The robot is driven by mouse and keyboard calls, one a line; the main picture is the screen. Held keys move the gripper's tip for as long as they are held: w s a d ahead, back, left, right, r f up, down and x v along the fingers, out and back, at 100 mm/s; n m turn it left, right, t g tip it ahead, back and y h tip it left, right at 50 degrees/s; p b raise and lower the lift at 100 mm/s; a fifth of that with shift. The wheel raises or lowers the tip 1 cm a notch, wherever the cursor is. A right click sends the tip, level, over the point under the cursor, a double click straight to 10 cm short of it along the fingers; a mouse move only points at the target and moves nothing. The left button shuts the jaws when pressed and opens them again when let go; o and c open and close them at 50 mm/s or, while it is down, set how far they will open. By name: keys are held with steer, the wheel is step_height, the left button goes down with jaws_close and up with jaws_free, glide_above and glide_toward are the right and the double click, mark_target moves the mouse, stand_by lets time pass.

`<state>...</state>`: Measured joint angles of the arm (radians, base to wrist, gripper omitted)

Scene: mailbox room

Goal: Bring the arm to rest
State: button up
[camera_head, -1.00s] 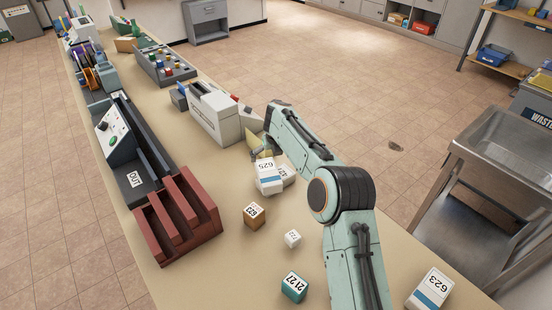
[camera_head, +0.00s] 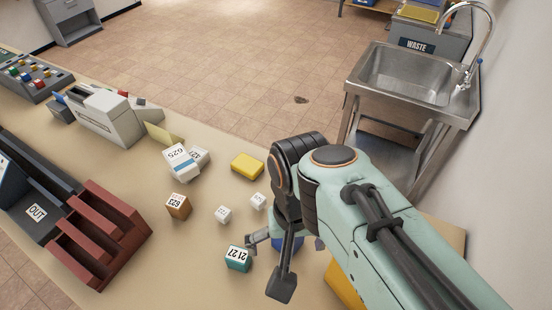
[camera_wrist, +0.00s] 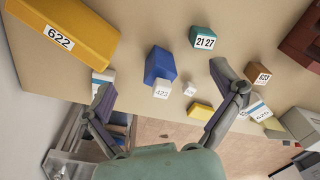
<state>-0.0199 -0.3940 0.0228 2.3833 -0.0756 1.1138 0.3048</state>
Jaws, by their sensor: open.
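My gripper (camera_head: 266,262) hangs over the near right part of the table (camera_head: 212,262), beside the teal 2127 block (camera_head: 238,258). In the wrist view my gripper (camera_wrist: 168,100) has its two fingers spread wide with nothing held between them. A blue block (camera_wrist: 160,65) with a white numbered face lies beyond the fingers in that view, and a small white cube (camera_wrist: 190,89) is near it. In the head view the arm covers part of the blue block.
A brown 623 block (camera_head: 178,206), a yellow block (camera_head: 247,166) and white 625 boxes (camera_head: 181,161) stand on the table. A large yellow 622 box (camera_wrist: 65,32) is at upper left in the wrist view. A red rack (camera_head: 98,235) stands left; a sink (camera_head: 410,75) is beyond.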

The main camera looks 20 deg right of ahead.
steer(key=s+n, duration=0.1)
steer(key=s, duration=0.1)
steer(key=s+f+n, duration=0.2)
steer(key=s, duration=0.1)
steer(key=shift+s+d+g, duration=0.1)
steer(key=shift+s+g, duration=0.2)
